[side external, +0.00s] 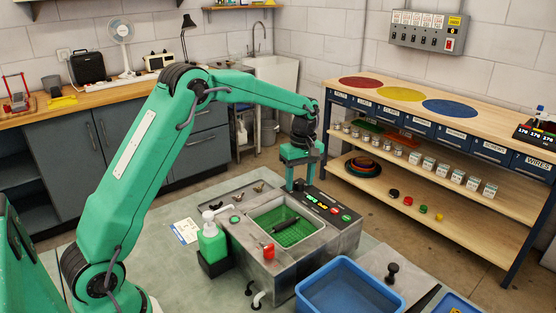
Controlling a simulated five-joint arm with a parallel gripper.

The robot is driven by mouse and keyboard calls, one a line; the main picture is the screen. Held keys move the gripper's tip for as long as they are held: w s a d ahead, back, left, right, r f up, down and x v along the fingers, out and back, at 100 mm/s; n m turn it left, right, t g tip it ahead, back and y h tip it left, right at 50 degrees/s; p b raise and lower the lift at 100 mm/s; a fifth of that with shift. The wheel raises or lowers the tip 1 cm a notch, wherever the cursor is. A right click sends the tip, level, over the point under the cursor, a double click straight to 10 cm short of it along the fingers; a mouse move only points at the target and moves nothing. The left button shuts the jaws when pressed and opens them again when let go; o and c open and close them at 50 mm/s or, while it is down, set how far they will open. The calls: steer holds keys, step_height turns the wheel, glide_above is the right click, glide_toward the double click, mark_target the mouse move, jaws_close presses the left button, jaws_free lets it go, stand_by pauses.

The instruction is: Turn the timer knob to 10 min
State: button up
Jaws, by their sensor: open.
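A grey metal washing unit (275,262) stands on the bench with a green mesh basket (292,234) sunk in its top. A dark control panel (328,207) with small green and red lights or buttons runs along its right rim. My gripper (299,182) points down over the far end of this panel, its two green fingers apart. I cannot make out the timer knob or its scale; that end of the panel is partly hidden by the fingers. I cannot tell if the fingers touch anything.
A green soap bottle (212,243) stands left of the unit. A small red item (269,252) is on its front rim. A blue bin (350,288) stands in front at the right. A wooden shelf table (440,115) with coloured discs is behind at the right.

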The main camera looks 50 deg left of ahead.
steer(key=c, duration=1)
